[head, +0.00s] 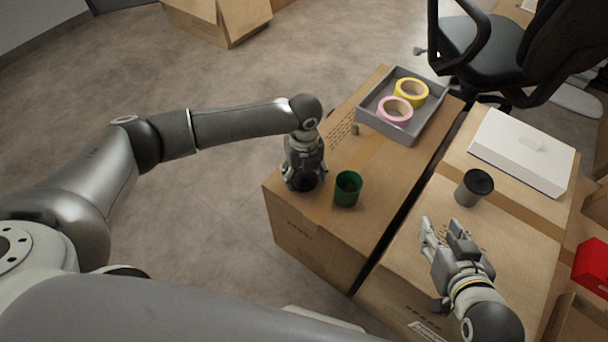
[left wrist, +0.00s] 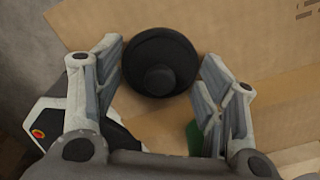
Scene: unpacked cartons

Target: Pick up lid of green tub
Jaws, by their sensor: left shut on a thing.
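The green tub (head: 347,195) stands open near the front of the left carton, with something brownish inside. A sliver of it shows behind a finger in the left wrist view (left wrist: 193,138). A round black lid with a knob (left wrist: 160,62) is between the fingers of my left gripper (left wrist: 162,78). In the head view my left gripper (head: 303,180) points down just left of the tub, shut on the lid, which it mostly hides. I cannot tell whether the lid touches the carton. My right gripper (head: 443,235) is open and empty above the right carton.
A grey tray (head: 365,118) with yellow tape (head: 411,84) and pink tape (head: 382,110) stands behind. A dark gap separates the cartons.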

